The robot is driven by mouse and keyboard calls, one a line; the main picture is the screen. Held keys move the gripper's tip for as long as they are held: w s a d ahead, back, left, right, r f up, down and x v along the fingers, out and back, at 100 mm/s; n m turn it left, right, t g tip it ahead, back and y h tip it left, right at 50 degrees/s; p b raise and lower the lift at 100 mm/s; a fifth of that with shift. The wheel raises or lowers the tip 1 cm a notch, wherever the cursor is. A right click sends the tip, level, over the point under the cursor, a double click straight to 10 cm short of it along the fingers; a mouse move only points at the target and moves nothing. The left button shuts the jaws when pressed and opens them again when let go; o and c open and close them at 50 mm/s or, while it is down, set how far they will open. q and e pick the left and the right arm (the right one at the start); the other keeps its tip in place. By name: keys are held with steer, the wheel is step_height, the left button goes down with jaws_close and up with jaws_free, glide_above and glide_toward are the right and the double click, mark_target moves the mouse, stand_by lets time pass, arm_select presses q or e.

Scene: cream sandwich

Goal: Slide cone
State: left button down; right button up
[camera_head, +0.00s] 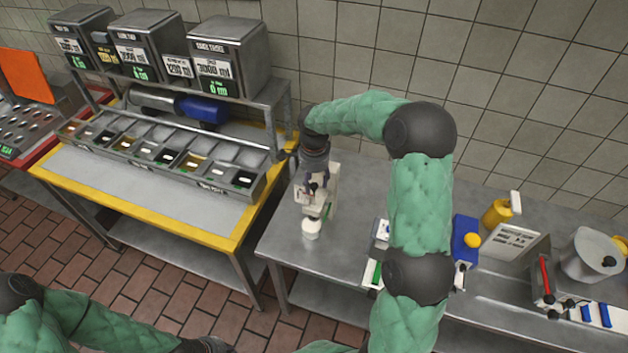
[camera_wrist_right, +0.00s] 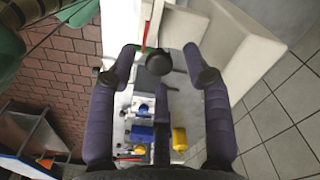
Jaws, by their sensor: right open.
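I cannot pick out a cone with certainty. A cream-coloured machine (camera_head: 331,176) stands on the left part of the steel counter (camera_head: 345,245). A small white round piece (camera_head: 311,229) sits at its front, low down; it is too small to identify. My right gripper (camera_head: 314,172) comes down over the machine from behind. In the right wrist view the purple fingers of my right gripper (camera_wrist_right: 160,56) are spread, with a black round knob (camera_wrist_right: 160,62) and pale machine parts beyond them. I see nothing held. My left gripper (camera_head: 208,345) is dark at the bottom edge, partly cut off.
A yellow-edged table (camera_head: 240,232) with a row of food bins (camera_head: 160,150) stands to the left, across a gap. Right along the counter are a blue box (camera_head: 464,236), a yellow bottle (camera_head: 495,213) and a steel pot (camera_head: 592,258). My right arm hides part of the counter.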

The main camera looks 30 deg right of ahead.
step_height(320, 180, up, 12)
stand_by(0.6)
stand_by(0.4)
